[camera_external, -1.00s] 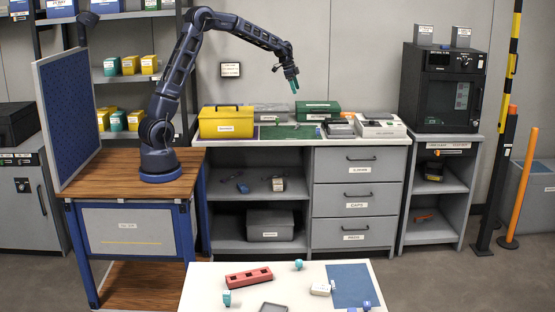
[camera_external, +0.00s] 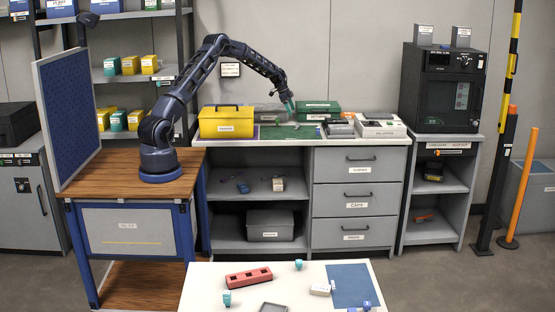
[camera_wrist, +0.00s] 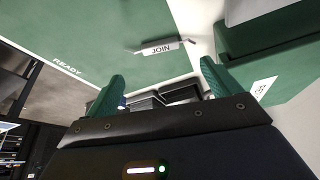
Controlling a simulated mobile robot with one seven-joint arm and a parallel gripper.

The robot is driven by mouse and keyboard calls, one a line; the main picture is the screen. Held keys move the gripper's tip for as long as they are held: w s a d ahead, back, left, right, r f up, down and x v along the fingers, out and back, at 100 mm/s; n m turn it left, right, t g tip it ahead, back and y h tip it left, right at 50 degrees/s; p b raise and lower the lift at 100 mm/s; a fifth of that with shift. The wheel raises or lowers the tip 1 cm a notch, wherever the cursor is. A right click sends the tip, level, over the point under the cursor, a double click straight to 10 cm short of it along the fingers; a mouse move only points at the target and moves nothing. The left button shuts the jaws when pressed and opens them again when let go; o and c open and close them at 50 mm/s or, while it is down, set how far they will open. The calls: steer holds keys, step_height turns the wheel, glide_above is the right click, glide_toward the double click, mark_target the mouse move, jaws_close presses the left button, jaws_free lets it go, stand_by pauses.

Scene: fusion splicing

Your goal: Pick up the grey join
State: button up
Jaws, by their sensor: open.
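The grey join (camera_wrist: 160,47) is a small light piece with a "JOIN" label, lying on a green mat (camera_wrist: 90,35) marked "READY". In the wrist view it is just beyond the gap between my fingertips. My gripper (camera_wrist: 161,82) is open, with green fingers spread apart and nothing between them. In the outside view my gripper (camera_external: 289,106) is low over the green mat (camera_external: 268,132) on the grey bench. The join is too small to make out surely there.
A yellow box (camera_external: 227,123) stands left of the mat and a green case (camera_external: 318,107) behind right. Grey devices (camera_external: 340,127) and a pale instrument (camera_external: 379,125) stand to the right. A white table (camera_external: 200,283) with loose parts is in front.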

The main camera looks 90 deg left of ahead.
mark_target(297, 125)
steer(key=x, duration=0.9)
steer(key=shift+f, duration=0.2)
steer(key=c, duration=1.1)
